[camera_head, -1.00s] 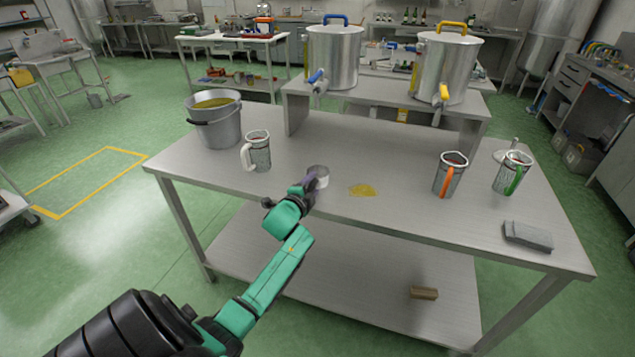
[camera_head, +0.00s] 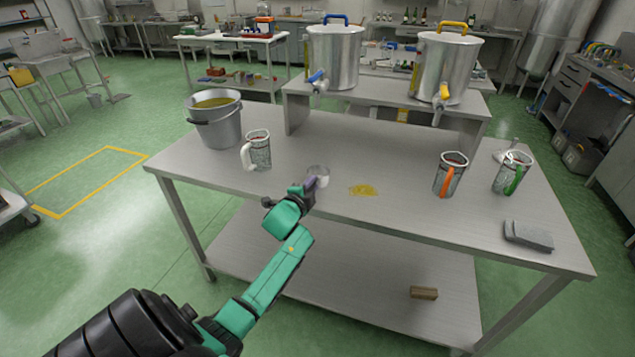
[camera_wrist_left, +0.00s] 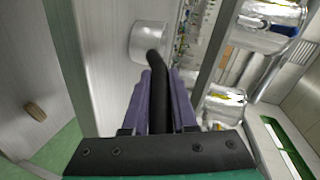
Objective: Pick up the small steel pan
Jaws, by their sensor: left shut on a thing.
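The small steel pan (camera_head: 319,174) is at the front part of the steel table (camera_head: 370,150), with a yellow puddle to its right. In the left wrist view the round pan (camera_wrist_left: 147,40) has a black handle (camera_wrist_left: 158,92) running back between my gripper's purple fingers. My left gripper (camera_head: 309,184) is shut on that handle, at the near side of the pan. I cannot tell whether the pan touches the table. My right gripper is not in view.
A bucket (camera_head: 217,128) and a white-handled mug (camera_head: 257,151) stand left of the pan. Two large tapped pots (camera_head: 334,55) stand on a raised shelf behind.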

